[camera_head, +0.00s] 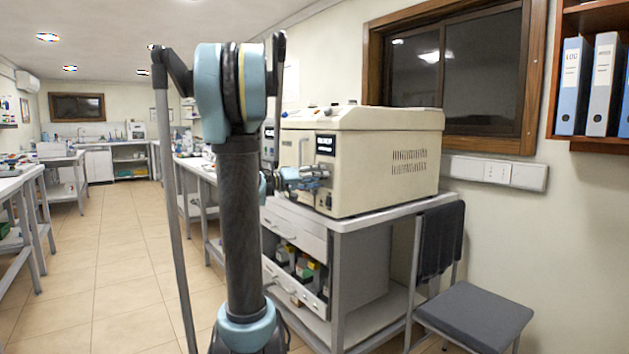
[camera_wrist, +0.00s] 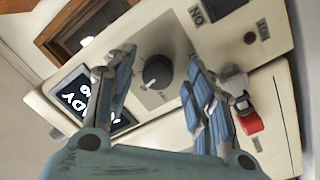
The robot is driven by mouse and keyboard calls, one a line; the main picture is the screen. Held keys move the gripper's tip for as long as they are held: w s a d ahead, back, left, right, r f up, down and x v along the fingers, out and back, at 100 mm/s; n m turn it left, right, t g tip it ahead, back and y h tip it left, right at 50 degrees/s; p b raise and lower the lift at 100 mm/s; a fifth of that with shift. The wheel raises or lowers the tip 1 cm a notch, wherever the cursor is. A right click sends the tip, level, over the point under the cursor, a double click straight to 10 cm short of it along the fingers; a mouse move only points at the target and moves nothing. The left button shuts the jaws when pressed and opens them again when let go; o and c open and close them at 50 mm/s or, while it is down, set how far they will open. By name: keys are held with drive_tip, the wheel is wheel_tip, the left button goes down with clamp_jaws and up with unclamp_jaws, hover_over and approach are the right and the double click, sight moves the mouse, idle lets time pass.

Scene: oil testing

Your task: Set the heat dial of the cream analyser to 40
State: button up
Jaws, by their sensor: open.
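The cream analyser (camera_head: 370,165) stands on a bench right of centre in the head view. The wrist view shows its front panel (camera_wrist: 185,30) tilted, with the dark round heat dial (camera_wrist: 157,72) near the middle. A white mark shows on the dial, and the scale around it is too small to read. My gripper (camera_wrist: 160,62) is open, its two blue-padded fingers on either side of the dial. I cannot tell whether they touch it. In the head view my gripper (camera_head: 327,172) is at the analyser's front, and the dial is hidden there.
A lit display (camera_wrist: 78,98) is left of the dial in the wrist view. In the head view, a grey chair (camera_head: 475,318) stands right of the bench (camera_head: 390,213). Open tiled floor lies left.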

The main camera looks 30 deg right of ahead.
drive_tip(key=c, duration=1.1)
drive_tip(key=shift+n, duration=1.3)
drive_tip(key=o, duration=1.1)
drive_tip(key=shift+a, duration=0.15)
drive_tip(key=a, duration=1.1)
drive_tip(key=shift+a+f, duration=0.2)
drive_tip(key=shift+a, duration=0.2)
